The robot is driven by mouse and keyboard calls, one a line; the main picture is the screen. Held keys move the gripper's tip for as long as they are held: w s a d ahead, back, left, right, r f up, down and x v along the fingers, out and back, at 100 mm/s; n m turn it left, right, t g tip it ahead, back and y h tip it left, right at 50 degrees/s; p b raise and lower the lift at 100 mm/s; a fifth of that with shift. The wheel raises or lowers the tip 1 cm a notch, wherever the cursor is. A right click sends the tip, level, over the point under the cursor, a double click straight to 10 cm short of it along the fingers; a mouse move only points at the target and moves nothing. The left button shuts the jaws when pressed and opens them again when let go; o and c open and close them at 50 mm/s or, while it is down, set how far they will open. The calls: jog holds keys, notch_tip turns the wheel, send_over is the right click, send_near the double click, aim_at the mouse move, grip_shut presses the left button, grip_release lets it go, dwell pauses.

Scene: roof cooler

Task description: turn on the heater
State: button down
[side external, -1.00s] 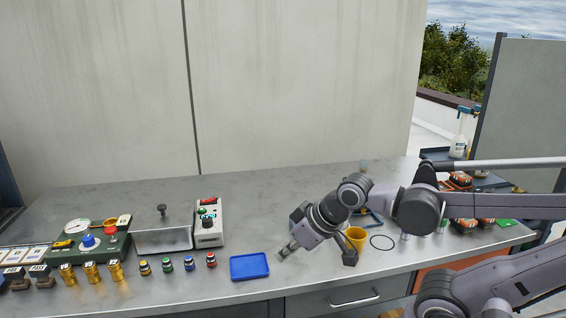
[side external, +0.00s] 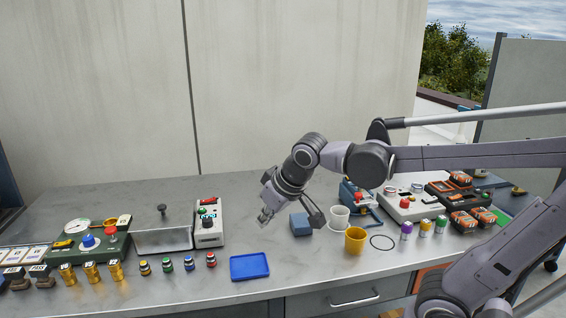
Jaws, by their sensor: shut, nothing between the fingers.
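A white control box (side external: 209,230) with a red rocker switch (side external: 208,202) on top, a green-lit part and a black knob stands at the left centre. It adjoins a metal bath (side external: 162,238) with a knobbed lid. I cannot tell for sure that this unit is the heater; another pale box (side external: 403,207) with a red button stands at the right. My gripper (side external: 264,219) is shut and empty. It points down and left above the counter, right of the control box and apart from it. The switch position is too small to read.
A blue tray (side external: 250,267) lies near the front edge. Several small jars stand before the bath. A green panel (side external: 90,242) is at the left.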

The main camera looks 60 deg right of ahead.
jog(key=w+d+m+g+h, duration=0.1)
jog(key=w+d+m+h, duration=0.1)
jog(key=w, duration=1.2)
jog(key=w+d+m+h, duration=0.2)
jog(key=w+m+h, duration=0.2)
jog(key=w, duration=1)
jog(key=shift+w+r+g+h, duration=0.3)
jog(key=shift+r+g+h, duration=0.1)
jog(key=shift+r+h, duration=0.1)
jog(key=shift+d+f, duration=0.1)
jog(key=shift+d, duration=0.05)
send_over(208, 201)
jog(key=a, duration=0.1)
jog(key=f, duration=0.6)
jog(key=shift+s+a+f, duration=0.15)
jog(key=shift+s+f, duration=0.15)
jog(key=shift+f, duration=0.1)
jog(key=shift+s+f, duration=0.15)
jog(key=shift+f, duration=0.4)
jog(key=shift+s+f, duration=0.15)
jog(key=shift+f, duration=0.4)
jog(key=shift+s+d+f, duration=0.2)
jog(key=shift+d+f, duration=0.1)
jog(key=shift+f, duration=0.4)
